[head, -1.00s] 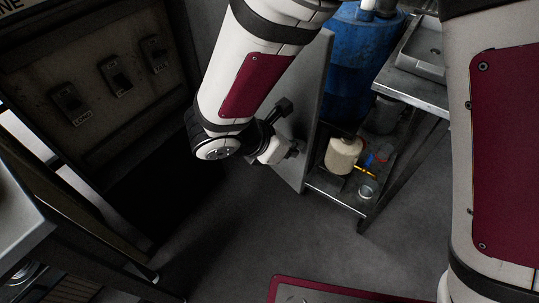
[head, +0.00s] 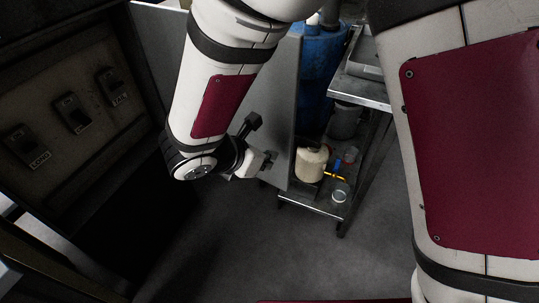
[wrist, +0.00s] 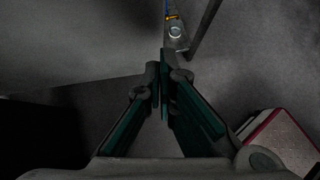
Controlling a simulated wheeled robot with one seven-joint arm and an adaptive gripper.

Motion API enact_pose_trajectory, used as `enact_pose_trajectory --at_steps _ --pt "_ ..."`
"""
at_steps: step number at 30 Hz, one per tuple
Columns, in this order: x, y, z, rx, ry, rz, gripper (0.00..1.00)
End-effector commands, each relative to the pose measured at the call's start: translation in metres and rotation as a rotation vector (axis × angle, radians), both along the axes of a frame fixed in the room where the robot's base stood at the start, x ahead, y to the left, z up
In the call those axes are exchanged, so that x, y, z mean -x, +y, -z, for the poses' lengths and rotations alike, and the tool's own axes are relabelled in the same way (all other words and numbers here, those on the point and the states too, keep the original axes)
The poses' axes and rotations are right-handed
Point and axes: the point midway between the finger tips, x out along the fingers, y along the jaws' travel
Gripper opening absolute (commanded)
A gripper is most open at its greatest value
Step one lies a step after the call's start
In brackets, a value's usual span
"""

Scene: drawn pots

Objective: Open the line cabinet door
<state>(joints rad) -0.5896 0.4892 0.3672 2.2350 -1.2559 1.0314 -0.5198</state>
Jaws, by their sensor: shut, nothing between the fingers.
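The line cabinet (head: 60,160) is at the left in the head view, its front exposed with several labelled switches. Its door (head: 280,110) is a grey panel standing well out from the cabinet at the right, open, partly hidden behind my arm. My gripper (head: 268,164) is low against the near face of the door, on the cabinet side; I cannot tell whether it touches. In the wrist view my gripper (wrist: 166,88) has its fingers together with nothing between them. A grey surface, likely the door (wrist: 75,45), fills the upper left there.
Right of the door stand a blue barrel (head: 320,75) and a metal table (head: 362,90). A cream container (head: 311,164) and a small jar (head: 339,195) sit on its low shelf. Dark floor (head: 230,250) is clear in front. A counter edge is at lower left.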

Motion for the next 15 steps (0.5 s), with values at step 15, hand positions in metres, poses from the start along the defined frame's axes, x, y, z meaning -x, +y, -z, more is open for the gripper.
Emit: enact_pose_trajectory --at_steps 15 --pt "0.054 0.032 -0.063 -0.001 0.000 0.001 0.00"
